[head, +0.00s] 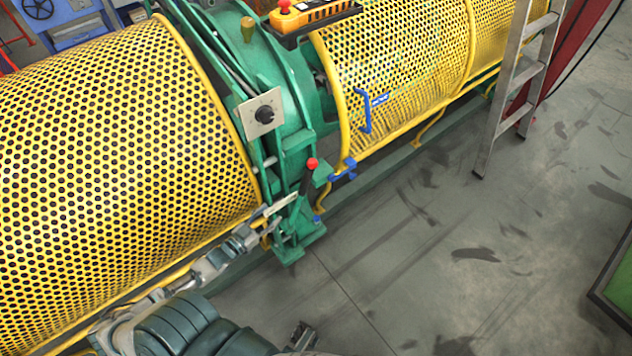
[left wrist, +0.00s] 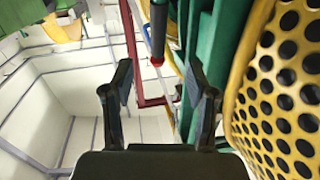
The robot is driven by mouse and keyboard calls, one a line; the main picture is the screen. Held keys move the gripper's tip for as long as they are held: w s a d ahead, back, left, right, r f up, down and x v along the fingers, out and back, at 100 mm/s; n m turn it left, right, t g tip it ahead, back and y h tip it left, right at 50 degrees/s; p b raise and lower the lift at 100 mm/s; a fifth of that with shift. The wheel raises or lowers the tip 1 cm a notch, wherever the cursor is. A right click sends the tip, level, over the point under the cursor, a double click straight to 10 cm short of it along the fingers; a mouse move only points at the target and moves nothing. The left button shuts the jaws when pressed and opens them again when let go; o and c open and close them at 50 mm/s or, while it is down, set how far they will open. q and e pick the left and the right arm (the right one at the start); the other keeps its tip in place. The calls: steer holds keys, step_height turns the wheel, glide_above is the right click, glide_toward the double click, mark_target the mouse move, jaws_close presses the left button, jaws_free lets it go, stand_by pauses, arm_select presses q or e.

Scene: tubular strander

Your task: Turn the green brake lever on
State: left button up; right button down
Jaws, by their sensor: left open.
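A lever with a red ball knob (head: 312,163) stands at the green frame between the two yellow mesh guards in the head view. Its short shaft is dark, with green metal beside it. My left gripper (head: 264,222) is left of and below that knob, apart from it, beside the green frame. In the left wrist view my left gripper (left wrist: 164,90) is open, with nothing held between its two dark fingers. A dark rod with a red end (left wrist: 157,61) shows beyond the fingers there. A small dark part at the bottom of the head view may be my right gripper (head: 303,336).
A pale plate with a black rotary knob (head: 264,113) sits on the green frame. A blue handle (head: 372,108) is on the right yellow guard (head: 400,60). The left guard (head: 110,150) is close to my left arm. A ladder (head: 510,90) stands right; the floor in front is open.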

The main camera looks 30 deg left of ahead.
arm_select(q)
steer(key=b, duration=0.2)
glide_toward(303, 184)
steer(key=w, duration=0.4)
steer(key=w+d, duration=0.1)
steer(key=w, duration=0.1)
steer(key=shift+w+f, duration=0.1)
steer(key=shift+f, duration=0.2)
arm_select(e)
step_height(303, 184, up, 7)
steer(key=s, duration=0.1)
arm_select(q)
steer(key=w, duration=0.2)
steer(key=w+d+b, duration=0.1)
steer(key=w, duration=0.2)
steer(key=shift+w+a, duration=0.1)
steer(key=shift+w, duration=0.05)
arm_select(e)
steer(key=w+t, duration=0.1)
steer(key=w+a+t, duration=0.1)
steer(key=w, duration=0.2)
steer(key=shift+w+a+t+y, duration=0.3)
steer(key=shift+w+a+t, duration=0.05)
steer(key=shift+t, duration=0.05)
arm_select(q)
jaws_close()
arm_select(e)
steer(key=shift+d, duration=0.15)
